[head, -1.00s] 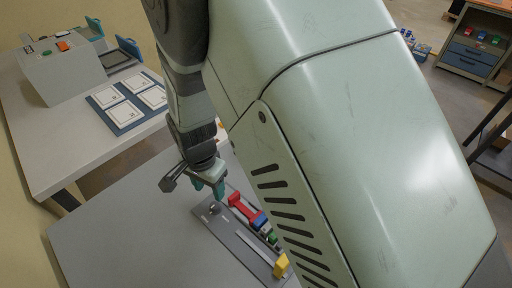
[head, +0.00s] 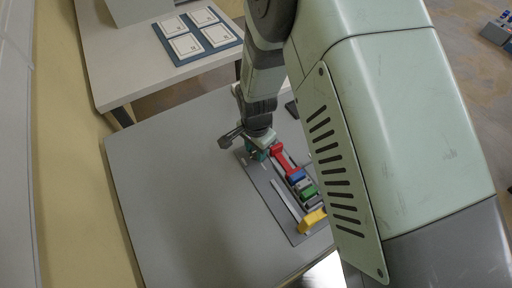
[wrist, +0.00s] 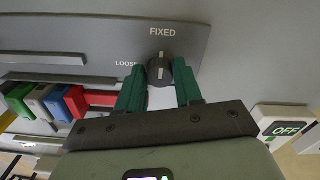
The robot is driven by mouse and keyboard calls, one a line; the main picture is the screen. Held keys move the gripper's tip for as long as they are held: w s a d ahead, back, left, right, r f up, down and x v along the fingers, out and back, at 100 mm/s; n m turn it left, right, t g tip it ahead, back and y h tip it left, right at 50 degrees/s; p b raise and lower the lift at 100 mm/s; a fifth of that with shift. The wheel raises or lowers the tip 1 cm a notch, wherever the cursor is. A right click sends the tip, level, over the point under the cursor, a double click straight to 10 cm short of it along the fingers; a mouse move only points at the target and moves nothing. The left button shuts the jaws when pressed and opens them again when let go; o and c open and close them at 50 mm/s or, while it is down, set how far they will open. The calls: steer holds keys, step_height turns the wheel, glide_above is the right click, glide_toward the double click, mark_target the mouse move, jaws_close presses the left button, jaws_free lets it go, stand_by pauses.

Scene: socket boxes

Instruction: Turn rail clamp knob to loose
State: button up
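The rail clamp knob (wrist: 160,72) is a dark round knob on a grey panel. Its pale pointer line points up toward the FIXED label (wrist: 162,32); the LOOSE label (wrist: 125,64) is to its left, partly covered by a finger. My gripper (wrist: 161,82) is open, with one green finger on each side of the knob; I cannot tell whether they touch it. In the head view my gripper (head: 262,154) is at the far end of the panel (head: 262,183), and the knob is hidden there.
A red lever (head: 284,160) sits close to my gripper, followed by blue, grey and green modules (head: 308,191) and a yellow block (head: 313,220). An OFF switch (wrist: 285,129) is at right in the wrist view. The table's left side (head: 180,190) is clear.

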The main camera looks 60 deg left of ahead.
jaws_close()
steer(key=shift+n, duration=0.4)
steer(key=n, duration=0.3)
steer(key=shift+n, duration=0.4)
steer(key=n, duration=0.4)
steer(key=shift+d, duration=0.1)
steer(key=n, duration=0.9)
steer(key=shift+n, duration=0.3)
